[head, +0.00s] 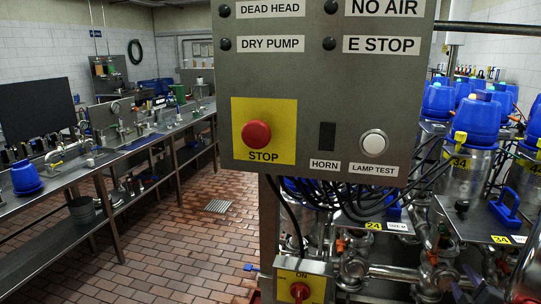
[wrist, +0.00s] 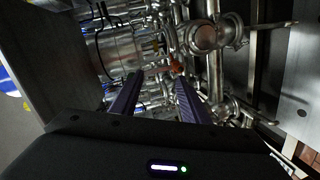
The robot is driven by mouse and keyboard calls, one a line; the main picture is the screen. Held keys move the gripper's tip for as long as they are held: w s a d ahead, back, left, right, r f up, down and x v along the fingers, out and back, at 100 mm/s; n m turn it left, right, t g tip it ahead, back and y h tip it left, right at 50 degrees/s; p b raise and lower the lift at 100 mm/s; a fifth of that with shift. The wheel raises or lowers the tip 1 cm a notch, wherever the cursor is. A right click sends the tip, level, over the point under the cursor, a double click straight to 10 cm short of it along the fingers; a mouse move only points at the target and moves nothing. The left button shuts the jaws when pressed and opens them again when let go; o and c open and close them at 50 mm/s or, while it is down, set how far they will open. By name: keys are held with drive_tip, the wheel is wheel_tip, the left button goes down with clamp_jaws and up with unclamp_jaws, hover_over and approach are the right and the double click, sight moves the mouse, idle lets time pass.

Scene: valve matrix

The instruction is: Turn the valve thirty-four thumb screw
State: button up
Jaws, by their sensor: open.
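In the wrist view, the two dark purple fingers of my gripper (wrist: 160,80) are apart, with nothing held between them. A small orange-red part (wrist: 177,67) shows among steel pipes just beyond the fingertips. I cannot tell whether it is the thumb screw of valve 34. In the head view, a yellow label 34 (head: 500,239) sits on a steel plate at the lower right. An orange-red part (head: 433,258) shows on the pipework to the left of that label. Dark finger-like shapes at the bottom right edge are only partly visible.
A grey control box (head: 325,100) with a red STOP button (head: 256,133) fills the upper middle. Black cables hang below it, above a smaller switch box (head: 300,288). Blue-topped steel containers (head: 476,120) stand at right.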

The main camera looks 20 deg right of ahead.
drive_tip(key=s+f+m+g, duration=0.5)
drive_tip(key=f, duration=0.2)
drive_tip(key=s+a+m+g+y, duration=0.2)
drive_tip(key=a+m+g, duration=0.15)
drive_tip(key=a, duration=0.25)
drive_tip(key=a+r+y, duration=0.2)
drive_tip(key=a+r, duration=0.4)
drive_tip(key=a, duration=0.9)
drive_tip(key=a+r+n+t+y, duration=0.1)
drive_tip(key=a+r, duration=0.5)
drive_tip(key=a, duration=1)
drive_tip(key=a+r+y, duration=0.4)
drive_tip(key=a+r, duration=0.2)
drive_tip(key=a, duration=0.9)
drive_tip(key=shift+a, duration=0.25)
drive_tip(key=shift+c, duration=0.3)
